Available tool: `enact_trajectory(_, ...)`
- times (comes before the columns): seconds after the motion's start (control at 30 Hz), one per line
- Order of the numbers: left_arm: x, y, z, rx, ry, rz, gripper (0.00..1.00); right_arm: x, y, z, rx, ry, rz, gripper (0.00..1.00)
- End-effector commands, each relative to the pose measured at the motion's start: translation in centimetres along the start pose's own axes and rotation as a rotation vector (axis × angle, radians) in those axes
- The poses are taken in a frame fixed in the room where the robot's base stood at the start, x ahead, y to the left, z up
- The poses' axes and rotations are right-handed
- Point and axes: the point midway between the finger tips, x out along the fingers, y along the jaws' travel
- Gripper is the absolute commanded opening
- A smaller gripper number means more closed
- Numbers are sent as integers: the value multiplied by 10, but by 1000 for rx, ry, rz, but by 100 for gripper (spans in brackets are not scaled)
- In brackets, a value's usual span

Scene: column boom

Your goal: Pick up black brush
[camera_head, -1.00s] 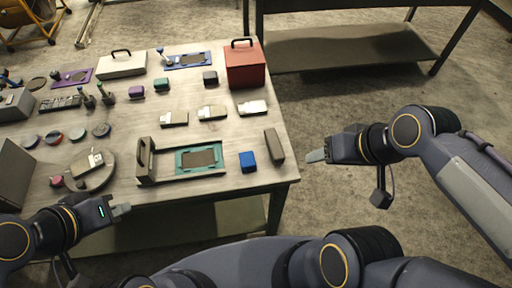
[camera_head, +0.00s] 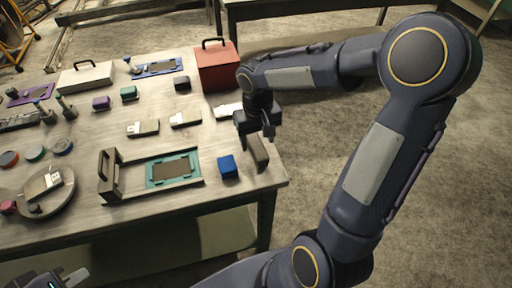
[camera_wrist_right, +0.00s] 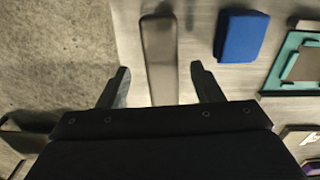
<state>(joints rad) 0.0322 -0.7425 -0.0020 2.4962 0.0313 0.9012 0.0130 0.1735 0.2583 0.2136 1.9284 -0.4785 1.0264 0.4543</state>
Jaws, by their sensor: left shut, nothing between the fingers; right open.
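The black brush appears to be the long dark grey-brown block (camera_head: 258,153) at the table's right edge. In the right wrist view the brush (camera_wrist_right: 159,58) lies lengthwise ahead, between the lines of the two fingers. My right gripper (camera_head: 257,136) is over the table's right edge, at the brush's far end in the head view. In the right wrist view my right gripper (camera_wrist_right: 160,82) is open, with nothing held. The brush's near end there is hidden behind the gripper body. My left gripper (camera_head: 76,279) is shut and empty at the bottom left, in front of the table.
A teal-framed tray (camera_head: 172,169) is further left. A pale block (camera_head: 228,110) and red box (camera_head: 217,68) stand behind. Open floor lies right of the table.

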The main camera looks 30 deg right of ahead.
Motion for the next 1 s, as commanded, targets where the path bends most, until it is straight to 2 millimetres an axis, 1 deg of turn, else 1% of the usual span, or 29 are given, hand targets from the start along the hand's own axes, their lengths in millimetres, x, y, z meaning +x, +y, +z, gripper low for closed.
enact_trajectory(0.03, -1, 0, 0, 0, 0, 0, 0, 9, -2, 2, -3, -7, 0, 60)
enact_trajectory(0.1, 0, 0, 0, 0, 0, 0, 0, 19, -2, 1, 0, -5, 0, 60)
enact_trajectory(0.2, 0, 0, 0, 0, 0, 0, 0, 29, -2, 1, -1, -4, -1, 60)
enact_trajectory(0.3, 0, 0, 0, 0, 0, 0, 0, 32, -2, 1, -1, -1, -1, 60)
enact_trajectory(0.47, 0, 0, 0, 0, 0, 0, 0, 32, -2, 1, 0, -1, -1, 60)
enact_trajectory(0.57, 0, 0, 0, 0, 0, 0, 0, 32, -2, 1, 0, -1, -1, 50)
enact_trajectory(0.87, 0, 0, 0, 0, 0, 0, 0, 32, -2, 1, 0, 0, -1, 10)
enact_trajectory(1.0, 0, 0, 0, 0, 0, 0, 0, 31, -2, 1, 0, 0, -1, 10)
